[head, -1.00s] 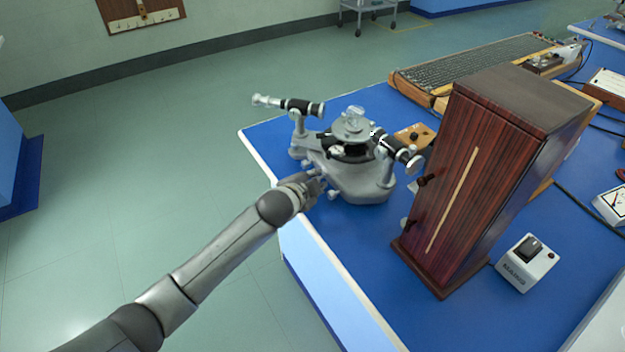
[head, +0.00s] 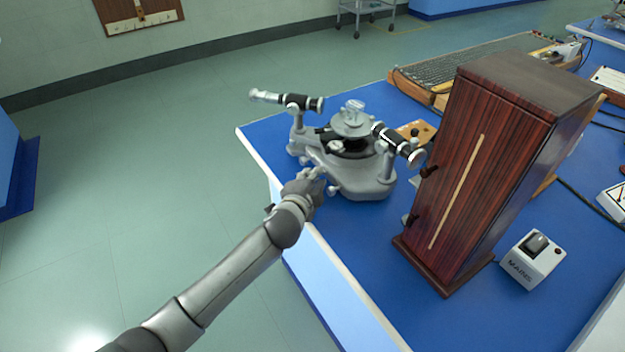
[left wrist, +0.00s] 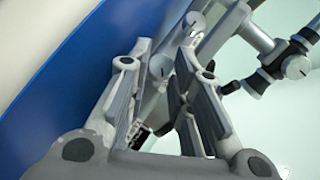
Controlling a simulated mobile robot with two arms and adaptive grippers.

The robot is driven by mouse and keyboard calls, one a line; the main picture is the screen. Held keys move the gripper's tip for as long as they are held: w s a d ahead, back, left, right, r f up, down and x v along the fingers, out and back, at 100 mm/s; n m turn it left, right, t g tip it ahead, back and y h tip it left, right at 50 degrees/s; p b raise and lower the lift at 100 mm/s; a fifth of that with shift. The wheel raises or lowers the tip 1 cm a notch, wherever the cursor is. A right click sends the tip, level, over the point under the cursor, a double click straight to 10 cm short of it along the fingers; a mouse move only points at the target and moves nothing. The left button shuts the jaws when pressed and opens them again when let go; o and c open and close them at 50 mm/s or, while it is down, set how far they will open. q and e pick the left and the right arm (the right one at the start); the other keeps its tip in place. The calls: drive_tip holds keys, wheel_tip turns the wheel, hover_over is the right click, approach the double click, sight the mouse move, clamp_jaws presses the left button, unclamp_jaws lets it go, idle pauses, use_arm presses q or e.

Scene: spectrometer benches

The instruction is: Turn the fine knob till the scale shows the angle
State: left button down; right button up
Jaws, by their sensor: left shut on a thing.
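The grey spectrometer (head: 362,182) stands near the left corner of the blue bench, with two black-and-silver tubes and a round table on top. My left gripper (head: 318,174) reaches its front left side. In the left wrist view the two fingers stand on either side of a small silver knob (left wrist: 160,68), and the gripper is shut on it. In the head view my fingers mostly hide this knob. Another small knob (head: 333,191) shows just right of my fingers. The scale reading is too small to make out. My right gripper is not in view.
A tall reddish wooden box (head: 465,165) stands close right of the spectrometer. A white mains switch box (head: 532,262) is farther right. A grating-like board (head: 470,68) lies behind. Open floor lies left of the bench edge.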

use_arm(q)
drive_tip(key=c, duration=1.3)
unclamp_jaws()
drive_tip(key=shift+s, duration=0.15)
drive_tip(key=shift+v, duration=3.9)
